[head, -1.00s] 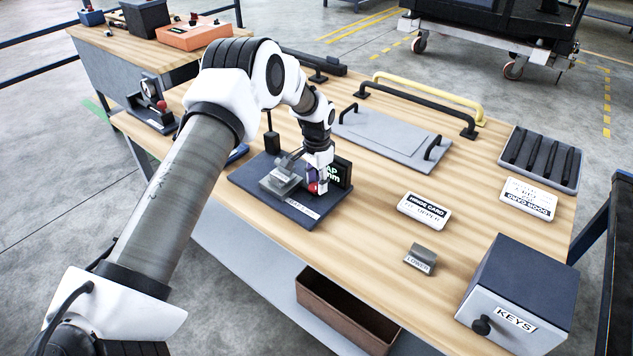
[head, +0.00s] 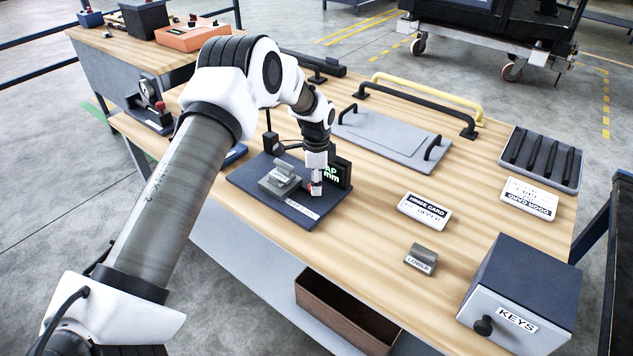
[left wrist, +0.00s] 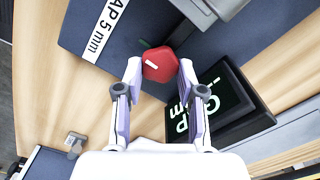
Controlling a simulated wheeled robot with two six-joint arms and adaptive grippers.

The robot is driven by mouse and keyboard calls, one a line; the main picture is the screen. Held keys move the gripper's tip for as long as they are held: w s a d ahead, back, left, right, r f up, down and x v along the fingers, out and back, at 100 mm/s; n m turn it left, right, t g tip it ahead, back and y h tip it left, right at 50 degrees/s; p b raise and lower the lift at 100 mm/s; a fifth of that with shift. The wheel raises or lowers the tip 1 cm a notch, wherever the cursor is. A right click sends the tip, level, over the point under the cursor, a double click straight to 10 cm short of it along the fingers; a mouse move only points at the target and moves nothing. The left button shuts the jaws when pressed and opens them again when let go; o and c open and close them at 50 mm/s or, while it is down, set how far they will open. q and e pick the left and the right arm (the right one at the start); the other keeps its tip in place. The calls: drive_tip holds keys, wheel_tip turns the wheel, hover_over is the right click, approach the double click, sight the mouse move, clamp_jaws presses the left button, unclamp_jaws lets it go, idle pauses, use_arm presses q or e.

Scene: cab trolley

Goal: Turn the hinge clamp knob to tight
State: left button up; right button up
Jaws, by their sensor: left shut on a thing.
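The red clamp knob (left wrist: 160,62) is a faceted cap with a short white mark on its top. It shows large in the left wrist view and is mostly hidden by the fingers in the head view. My left gripper (left wrist: 160,68) points down and is shut on the knob, one finger on each side; it also shows in the head view (head: 316,189). The dark fixture plate (head: 255,187) lies on the bench with a grey hinge block (head: 281,179) beside the knob. My right gripper is out of view.
A small black display (head: 340,172) with green text stands close behind the gripper. A grey panel with black handles (head: 385,138) lies farther back. Cards, a LOWER block (head: 421,259) and a KEYS box (head: 520,290) are to the right. Bare wood lies between.

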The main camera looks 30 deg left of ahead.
use_arm(q)
drive_tip(key=shift+s+f, duration=0.15)
drive_tip(key=shift+f, duration=0.05)
drive_tip(key=o, duration=1.1)
drive_tip(key=shift+o, duration=0.2)
drive_tip(key=shift+r, duration=0.15)
wheel_tip(320, 180, up, 12)
